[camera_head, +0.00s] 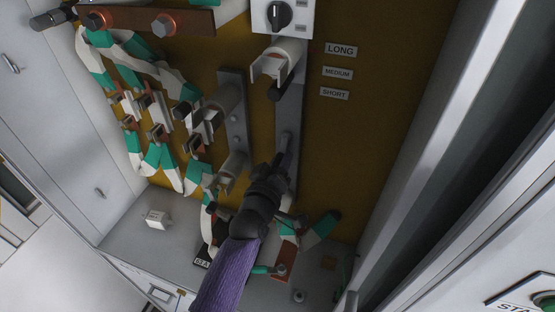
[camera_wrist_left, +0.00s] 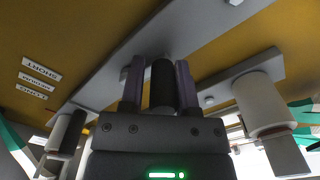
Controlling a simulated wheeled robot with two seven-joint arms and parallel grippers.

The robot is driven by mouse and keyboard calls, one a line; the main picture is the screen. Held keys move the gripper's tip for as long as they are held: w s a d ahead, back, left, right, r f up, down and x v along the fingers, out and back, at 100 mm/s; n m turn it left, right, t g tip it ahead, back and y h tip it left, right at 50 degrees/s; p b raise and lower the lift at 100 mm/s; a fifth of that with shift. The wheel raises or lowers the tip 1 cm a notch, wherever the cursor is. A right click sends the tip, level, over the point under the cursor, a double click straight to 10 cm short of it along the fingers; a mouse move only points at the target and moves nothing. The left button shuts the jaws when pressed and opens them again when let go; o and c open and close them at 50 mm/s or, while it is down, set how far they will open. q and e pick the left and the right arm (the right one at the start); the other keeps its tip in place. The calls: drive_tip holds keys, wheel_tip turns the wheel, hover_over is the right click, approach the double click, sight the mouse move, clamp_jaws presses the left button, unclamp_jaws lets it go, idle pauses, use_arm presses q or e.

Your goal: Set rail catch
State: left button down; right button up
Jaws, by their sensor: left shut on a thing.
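A grey upright rail (camera_head: 288,132) is fixed to the yellow-brown back panel. A pale clip holder (camera_head: 272,66) stands out near its top, with a dark cylinder beside it. My left gripper (camera_head: 279,160) reaches up to the lower part of the rail. In the left wrist view my left gripper (camera_wrist_left: 160,85) has its two purple-grey fingers on both sides of a black cylindrical catch knob (camera_wrist_left: 162,88) and is shut on it. The knob stands against the grey rail (camera_wrist_left: 165,35). In the head view the gripper hides the knob. My right gripper is not in view.
Labels LONG (camera_head: 341,49), MEDIUM (camera_head: 338,72) and SHORT (camera_head: 335,94) sit right of the rail. A second grey rail (camera_head: 235,121) with pale holders is close on the left. A rotary switch box (camera_head: 283,15) is above. Cabinet walls stand at both sides.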

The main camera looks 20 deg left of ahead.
use_arm(q)
drive_tip(key=shift+d+r+n, duration=0.1)
drive_tip(key=shift+d+n, duration=0.1)
drive_tip(key=shift+n, duration=0.3)
idle(0.3)
drive_tip(key=shift+c, duration=2.2)
unclamp_jaws()
drive_tip(key=shift+a, duration=0.1)
drive_tip(key=s, duration=1)
drive_tip(key=shift+a, duration=0.15)
